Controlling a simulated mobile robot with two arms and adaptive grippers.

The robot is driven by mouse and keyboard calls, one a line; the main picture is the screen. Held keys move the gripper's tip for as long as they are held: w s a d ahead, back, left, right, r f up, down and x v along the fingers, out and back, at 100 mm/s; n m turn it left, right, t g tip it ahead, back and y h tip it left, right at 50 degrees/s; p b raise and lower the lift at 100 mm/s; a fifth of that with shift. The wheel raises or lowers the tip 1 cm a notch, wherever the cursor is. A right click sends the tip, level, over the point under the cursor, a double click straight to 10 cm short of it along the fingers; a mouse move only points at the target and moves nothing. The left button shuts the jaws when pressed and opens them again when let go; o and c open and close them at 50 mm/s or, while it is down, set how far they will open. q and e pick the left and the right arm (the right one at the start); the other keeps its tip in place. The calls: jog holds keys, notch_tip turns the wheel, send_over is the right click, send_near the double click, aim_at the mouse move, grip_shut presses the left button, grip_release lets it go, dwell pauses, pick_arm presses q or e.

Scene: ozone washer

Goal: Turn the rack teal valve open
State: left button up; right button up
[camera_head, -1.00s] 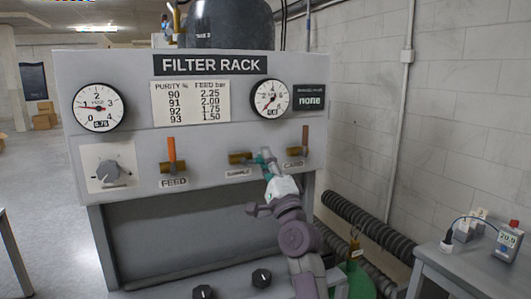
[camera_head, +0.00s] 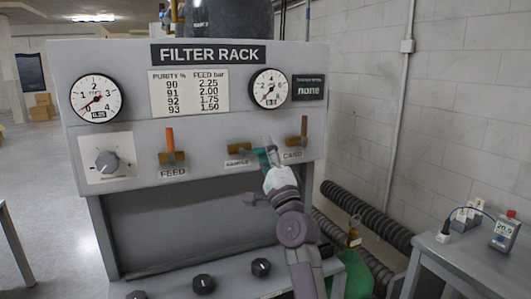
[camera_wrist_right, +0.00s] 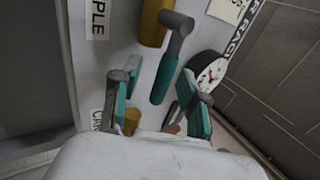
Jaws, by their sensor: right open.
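The teal valve's lever shows best in the right wrist view (camera_wrist_right: 166,80), joined by a grey hub to a brass body (camera_wrist_right: 154,22). In the head view its brass body (camera_head: 238,148) sits above the SAMPLE label, and the lever is mostly hidden by or blended with my right gripper (camera_head: 268,148). My left gripper is not in view.
The brown-handled valve (camera_head: 303,132) is close right of my right gripper. The orange-handled FEED valve (camera_head: 171,145) and a grey dial (camera_head: 107,162) are to the left. Black knobs (camera_head: 261,267) sit on the ledge below. A side table (camera_head: 455,262) is at right.

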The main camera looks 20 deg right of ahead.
jog(key=v, duration=1.2)
